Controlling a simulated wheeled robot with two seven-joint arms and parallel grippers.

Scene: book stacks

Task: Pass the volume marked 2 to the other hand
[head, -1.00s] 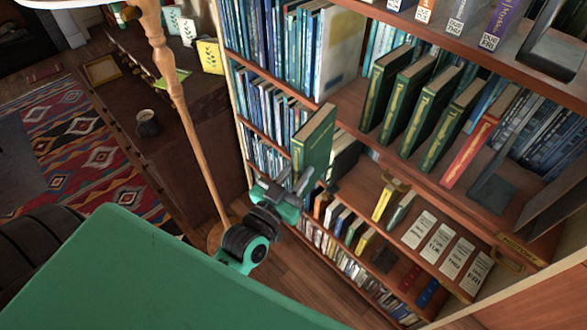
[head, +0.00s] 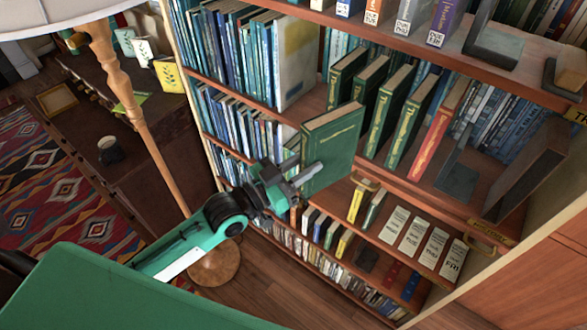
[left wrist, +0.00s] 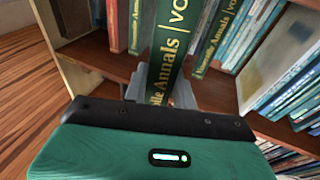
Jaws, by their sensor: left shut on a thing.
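My left gripper (head: 303,182) is shut on a green book (head: 335,145) with gold lettering, held out in front of the bookcase. Its cover faces me and it leans slightly. In the left wrist view the held book (left wrist: 170,52) shows "Annals | VO" on its spine; the volume number cannot be read. Several similar green volumes (head: 389,108) stand tilted on the shelf behind, next to a red book (head: 433,132). Two green spines also flank the held book in the left wrist view (left wrist: 222,35). My right gripper is not in view.
The wooden bookcase shelf (head: 300,104) holds blue books at left. A dark bookend (head: 457,180) stands right of the red book. Lower shelves carry small books and white cards (head: 411,236). A floor lamp pole (head: 133,97) stands at left, with open floor near its base.

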